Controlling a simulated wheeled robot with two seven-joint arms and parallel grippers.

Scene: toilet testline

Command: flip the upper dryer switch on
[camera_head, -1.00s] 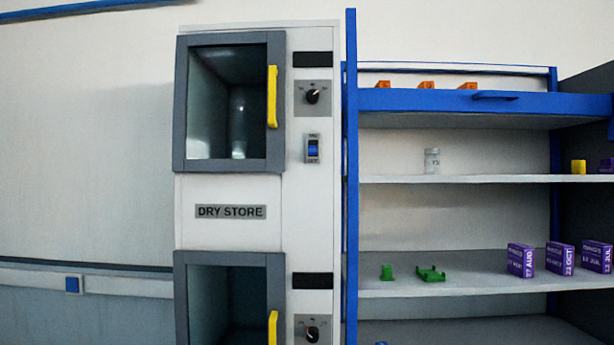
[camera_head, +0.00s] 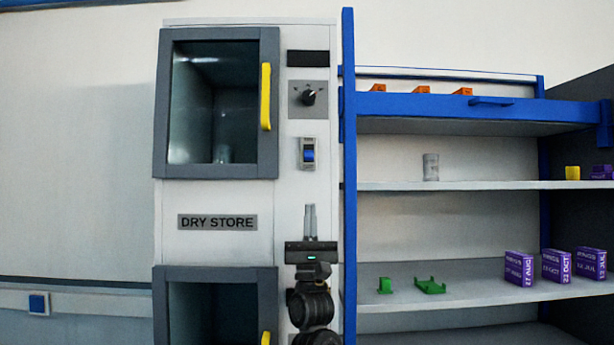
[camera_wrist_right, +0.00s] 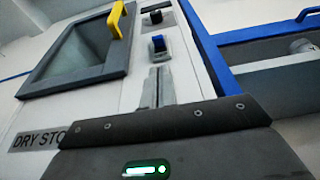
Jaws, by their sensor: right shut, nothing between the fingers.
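The upper dryer switch (camera_head: 308,153) is a blue rocker in a grey plate on the white panel, right of the upper dryer door (camera_head: 218,105). It also shows in the wrist view (camera_wrist_right: 158,43). My right gripper (camera_head: 310,208) is in front of the panel, below the switch, with its fingers pointing up and closed together, empty. In the wrist view the fingertips (camera_wrist_right: 160,72) are just below the switch, apart from it in the picture. My left gripper is not in view.
A black knob (camera_head: 308,97) and dark display (camera_head: 308,59) sit above the switch. The upper door has a yellow handle (camera_head: 266,97). A blue post (camera_head: 348,180) stands close on the right, with shelves beyond. The lower dryer door (camera_head: 218,275) is below.

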